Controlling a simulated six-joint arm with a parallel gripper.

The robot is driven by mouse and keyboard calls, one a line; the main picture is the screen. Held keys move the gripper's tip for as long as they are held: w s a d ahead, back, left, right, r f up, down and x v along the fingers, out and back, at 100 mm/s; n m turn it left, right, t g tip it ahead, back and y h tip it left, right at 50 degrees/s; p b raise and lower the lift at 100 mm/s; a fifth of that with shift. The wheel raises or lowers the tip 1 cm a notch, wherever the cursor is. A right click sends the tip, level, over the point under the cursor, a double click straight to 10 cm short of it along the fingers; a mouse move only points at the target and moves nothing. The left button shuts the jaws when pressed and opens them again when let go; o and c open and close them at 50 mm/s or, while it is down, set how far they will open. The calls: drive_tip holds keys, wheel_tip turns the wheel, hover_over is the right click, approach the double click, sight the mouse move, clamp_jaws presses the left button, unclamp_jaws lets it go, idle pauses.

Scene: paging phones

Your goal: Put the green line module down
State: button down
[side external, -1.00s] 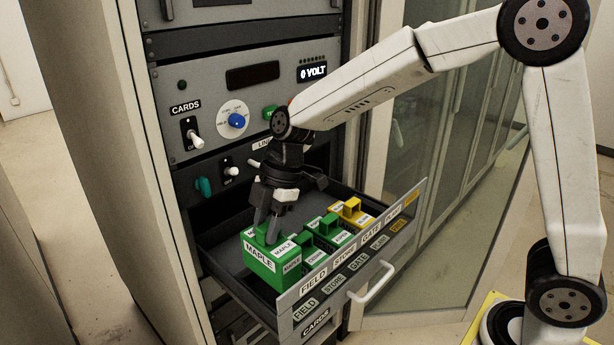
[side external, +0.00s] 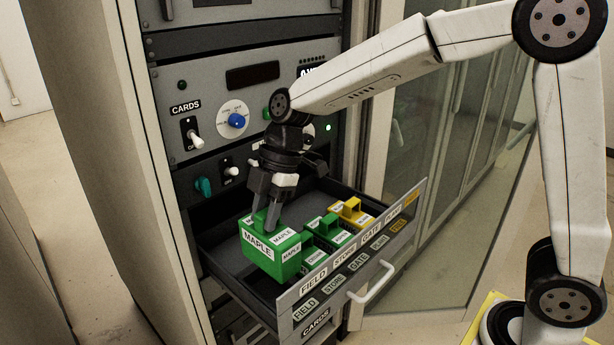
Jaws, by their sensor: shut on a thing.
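The green line module (side external: 272,252) is a green block with white labels reading MAPLE. It is at the left end of the open drawer (side external: 225,268), and looks slightly tilted. My gripper (side external: 268,218) points down from above and is shut on the module's top grip. I cannot tell whether the module's underside touches the drawer floor. The fingertips are partly hidden by the module's top.
Other green modules (side external: 328,235) and a yellow module (side external: 351,213) stand in the drawer to the right. The drawer's labelled front (side external: 345,262) with a pale handle (side external: 372,284) is on the near side. Above is a panel with switches (side external: 193,135).

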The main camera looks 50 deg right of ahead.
drive_tip(key=r, duration=0.5)
drive_tip(key=shift+w+d, duration=0.1)
drive_tip(key=shift+d, duration=0.2)
drive_tip(key=d, duration=3.2)
wheel_tip(320, 180, down, 12)
drive_tip(key=shift+d+r, duration=0.15)
drive_tip(key=shift+r, duration=0.05)
drive_tip(key=shift+f, duration=0.1)
drive_tip(key=shift+f, duration=1.75)
drive_tip(key=shift+f, duration=0.15)
